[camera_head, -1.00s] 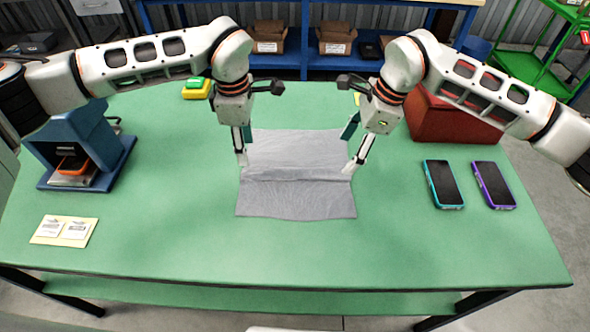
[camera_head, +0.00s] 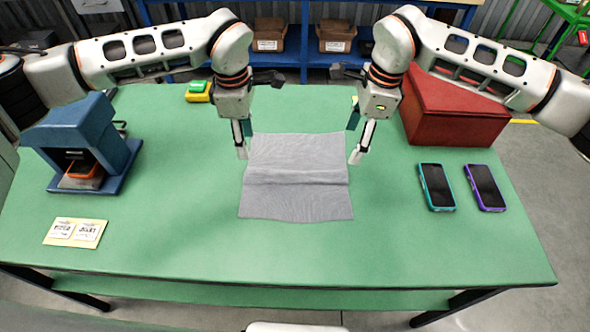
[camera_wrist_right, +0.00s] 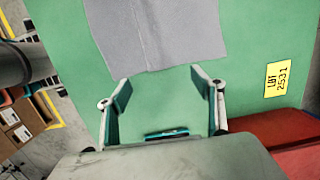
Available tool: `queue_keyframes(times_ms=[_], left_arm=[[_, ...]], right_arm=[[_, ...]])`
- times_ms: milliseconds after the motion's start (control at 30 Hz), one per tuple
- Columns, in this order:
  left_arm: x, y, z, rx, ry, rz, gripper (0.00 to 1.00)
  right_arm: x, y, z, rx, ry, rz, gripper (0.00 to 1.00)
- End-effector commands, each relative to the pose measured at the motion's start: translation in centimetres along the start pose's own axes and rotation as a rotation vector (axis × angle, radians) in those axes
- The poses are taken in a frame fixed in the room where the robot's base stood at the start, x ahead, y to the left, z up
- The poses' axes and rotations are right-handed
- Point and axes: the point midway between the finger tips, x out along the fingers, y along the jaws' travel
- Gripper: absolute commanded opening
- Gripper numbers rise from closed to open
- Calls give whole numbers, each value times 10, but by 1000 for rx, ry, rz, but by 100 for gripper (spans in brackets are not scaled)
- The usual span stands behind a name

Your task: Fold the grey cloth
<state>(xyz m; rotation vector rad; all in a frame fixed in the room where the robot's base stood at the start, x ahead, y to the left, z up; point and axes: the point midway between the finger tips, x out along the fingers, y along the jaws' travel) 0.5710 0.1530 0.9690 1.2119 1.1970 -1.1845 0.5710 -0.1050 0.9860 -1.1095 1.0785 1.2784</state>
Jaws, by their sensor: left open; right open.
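The grey cloth (camera_head: 296,202) lies on the middle of the green table, with a raised crease running across it from left to right. My left gripper (camera_head: 242,150) is open and empty beside the cloth's left edge. My right gripper (camera_head: 356,150) is open and empty beside its right edge. In the right wrist view the two spread fingers of my right gripper (camera_wrist_right: 163,88) have bare green table between them, and the cloth (camera_wrist_right: 155,32) lies beyond their tips.
A blue machine (camera_head: 88,145) stands at the left, with a label card (camera_head: 75,231) in front. A red box (camera_head: 455,112), a teal phone (camera_head: 437,187) and a purple phone (camera_head: 487,187) are at the right. A green-and-yellow block (camera_head: 198,91) is at the back. The table in front of the cloth is clear.

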Motion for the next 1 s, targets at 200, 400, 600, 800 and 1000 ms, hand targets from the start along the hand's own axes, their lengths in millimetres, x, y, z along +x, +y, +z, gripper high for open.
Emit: queue_keyframes(times_ms=[200, 400, 600, 800, 1000], left_arm=[[0, 0, 0, 0, 0, 0, 42], [0, 0, 0, 0, 0, 0, 42], [-1, 0, 0, 0, 0, 0, 42], [-1, 0, 0, 0, 0, 0, 42], [-1, 0, 0, 0, 0, 0, 42]], right_arm=[[-1, 1, 0, 1, 7, 2, 67], [-4, 0, 0, 0, 6, 1, 67], [-30, -1, 0, 0, 6, -3, 67], [-72, -1, 0, 0, 7, -3, 67], [-105, -1, 0, 1, 7, -1, 67]])
